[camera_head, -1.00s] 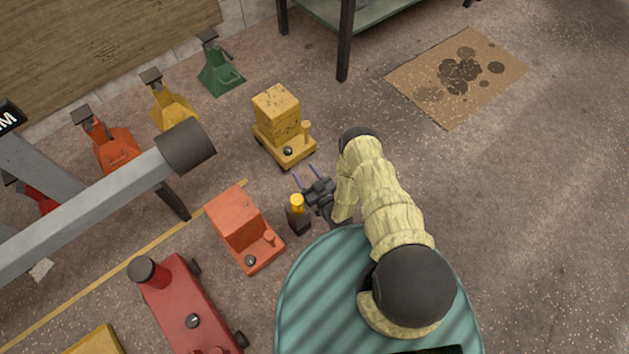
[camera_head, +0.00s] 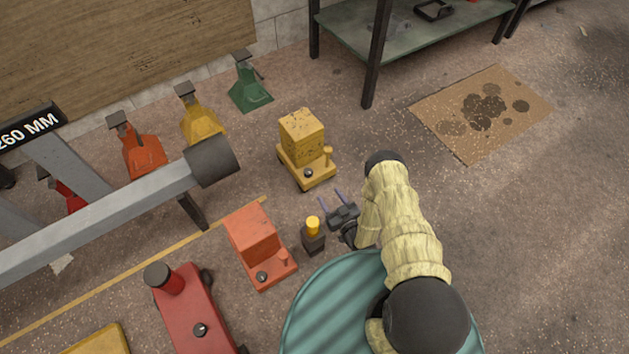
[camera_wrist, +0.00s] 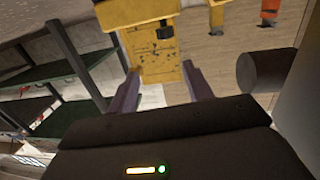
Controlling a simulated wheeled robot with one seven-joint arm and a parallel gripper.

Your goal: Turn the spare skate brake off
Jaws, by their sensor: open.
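A yellow skate (camera_head: 302,133) with a worn block, a dark knob (camera_head: 308,173) and a short yellow post stands on the floor. An orange skate (camera_head: 254,236) of like form, with its own dark knob (camera_head: 262,277), stands nearer. No label I can read tells which is the spare, and the brake settings cannot be made out. My gripper (camera_head: 331,196) is open and empty, just on the near side of the yellow skate, apart from it. In the wrist view the yellow skate (camera_wrist: 160,65) shows upside down beyond the spread fingers, its dark knob (camera_wrist: 166,30) above them.
A small dark object with a yellow cap (camera_head: 312,235) stands close beside my gripper. A red jack (camera_head: 188,310) is at lower left. A grey beam (camera_head: 100,220) crosses the left, near several coloured stands.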

